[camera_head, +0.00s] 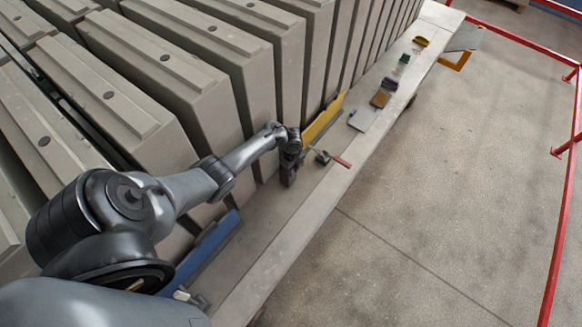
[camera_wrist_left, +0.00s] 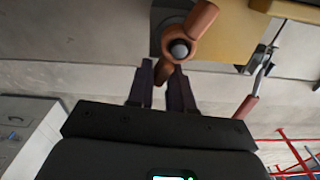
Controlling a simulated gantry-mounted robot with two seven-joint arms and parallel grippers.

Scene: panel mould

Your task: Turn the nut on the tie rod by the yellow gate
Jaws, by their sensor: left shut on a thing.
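The nut (camera_wrist_left: 203,22) is rust-brown and winged. It sits around the grey round end of the tie rod (camera_wrist_left: 180,50) in the left wrist view. The yellow gate (camera_head: 323,118) stands upright at the foot of the grey panels; it also shows at the top of the left wrist view (camera_wrist_left: 245,32). My left gripper (camera_wrist_left: 162,70) is shut on the nut's lower wing, with one dark finger on each side. In the head view my left gripper (camera_head: 290,168) is beside the near end of the yellow gate and hides the nut. My right gripper is not in view.
A red-handled tool (camera_head: 341,162) lies close to the right of my left gripper. A blue gate (camera_head: 205,250) stands nearer. Several small items, including a brown block (camera_head: 381,98), lie farther along the ledge (camera_head: 283,228). The floor (camera_head: 430,200) to the right is clear up to red rails (camera_head: 566,200).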

